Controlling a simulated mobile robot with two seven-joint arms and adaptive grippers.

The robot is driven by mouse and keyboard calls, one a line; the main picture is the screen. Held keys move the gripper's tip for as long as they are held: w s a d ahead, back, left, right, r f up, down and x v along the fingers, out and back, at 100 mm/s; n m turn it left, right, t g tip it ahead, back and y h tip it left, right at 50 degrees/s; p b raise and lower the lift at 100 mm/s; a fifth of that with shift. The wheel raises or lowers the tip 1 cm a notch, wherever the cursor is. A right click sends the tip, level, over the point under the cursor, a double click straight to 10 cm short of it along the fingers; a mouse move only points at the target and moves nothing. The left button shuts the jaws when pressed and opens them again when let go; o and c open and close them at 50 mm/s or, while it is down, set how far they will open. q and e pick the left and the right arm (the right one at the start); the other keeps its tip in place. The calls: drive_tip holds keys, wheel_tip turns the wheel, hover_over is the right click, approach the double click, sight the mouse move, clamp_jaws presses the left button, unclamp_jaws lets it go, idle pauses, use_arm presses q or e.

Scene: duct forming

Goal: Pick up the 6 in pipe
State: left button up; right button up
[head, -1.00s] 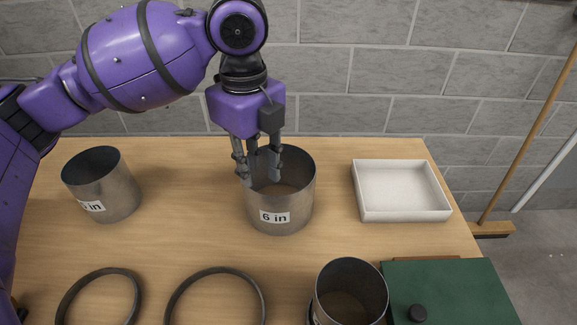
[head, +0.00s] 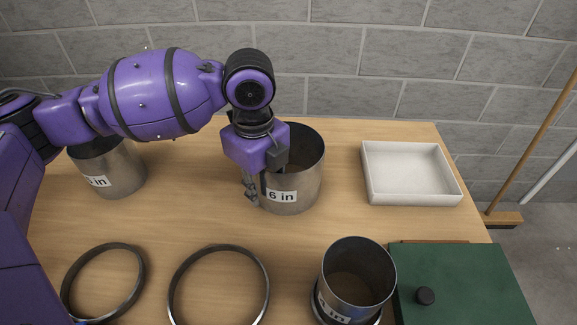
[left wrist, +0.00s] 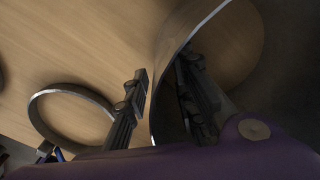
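The 6 in pipe (head: 301,185) is a grey metal cylinder standing upright on the wooden table, its label facing me. It also shows in the left wrist view (left wrist: 172,50) as a curved wall with a bright rim. My left gripper (head: 259,190) is down at the pipe's left side. In the left wrist view my left gripper (left wrist: 161,76) has one finger outside the wall and the other inside, with a gap visible between the outer finger and the wall. The inner fingertip is hidden in the head view. My right gripper is not in view.
Another labelled pipe (head: 121,172) stands at the left, partly behind my arm. Two dark rings (head: 140,270) (head: 262,268) lie in front. A third pipe (head: 352,295) stands within a ring at the front. A white tray (head: 412,197) and a green board (head: 455,285) are at the right.

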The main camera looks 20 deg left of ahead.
use_arm(q)
clamp_jaws()
idle(0.3)
